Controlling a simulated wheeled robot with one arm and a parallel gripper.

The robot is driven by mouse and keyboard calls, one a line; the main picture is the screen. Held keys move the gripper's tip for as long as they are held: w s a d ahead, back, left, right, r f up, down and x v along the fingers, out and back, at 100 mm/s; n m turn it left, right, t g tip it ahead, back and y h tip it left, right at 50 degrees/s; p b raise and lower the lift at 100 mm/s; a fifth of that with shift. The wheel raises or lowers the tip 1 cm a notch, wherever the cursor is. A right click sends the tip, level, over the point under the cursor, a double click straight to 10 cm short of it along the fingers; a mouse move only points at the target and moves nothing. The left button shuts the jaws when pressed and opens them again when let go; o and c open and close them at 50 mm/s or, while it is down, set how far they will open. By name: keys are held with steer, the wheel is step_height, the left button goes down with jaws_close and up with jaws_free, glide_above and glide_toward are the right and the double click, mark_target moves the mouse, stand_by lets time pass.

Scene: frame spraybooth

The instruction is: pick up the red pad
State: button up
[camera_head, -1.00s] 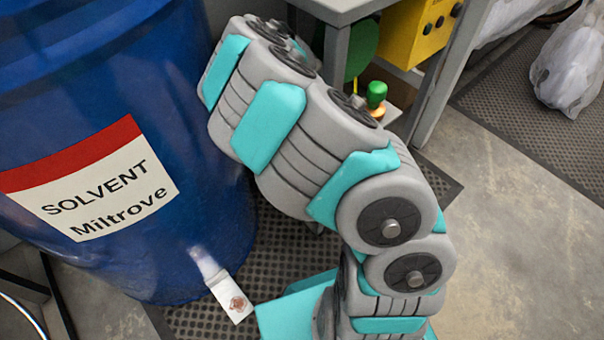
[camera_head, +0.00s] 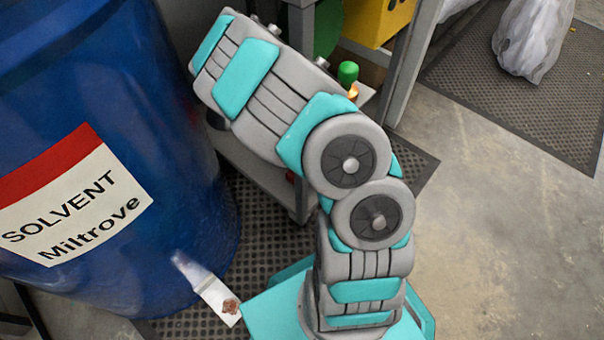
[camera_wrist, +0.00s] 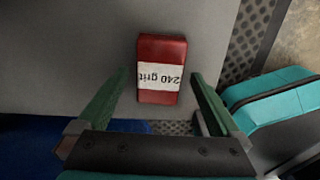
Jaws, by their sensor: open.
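The red pad (camera_wrist: 161,50) shows in the wrist view as a small red block with a white band marked "240 grit". It lies on a grey surface (camera_wrist: 75,60), close to its edge. My gripper (camera_wrist: 158,85) is open, with its two green fingers apart. The pad sits between and just beyond the fingertips in the picture, and no finger is seen touching it. The head view shows my arm but neither the pad nor my gripper's fingers.
A blue solvent drum (camera_head: 90,100) stands at the left, with a white tag (camera_head: 217,295) low on its side. A grey stand (camera_head: 405,65) and a green-topped item (camera_head: 348,74) are behind my arm. A white bag (camera_head: 533,40) lies back right. Bare floor (camera_head: 490,230) is open at right.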

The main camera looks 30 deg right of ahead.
steer(key=shift+f, duration=0.95)
steer(key=c, duration=1.3)
steer(key=shift+r, duration=0.1)
step_height(320, 180, up, 10)
steer(key=shift+f+p, duration=0.1)
steer(key=shift+p, duration=0.95)
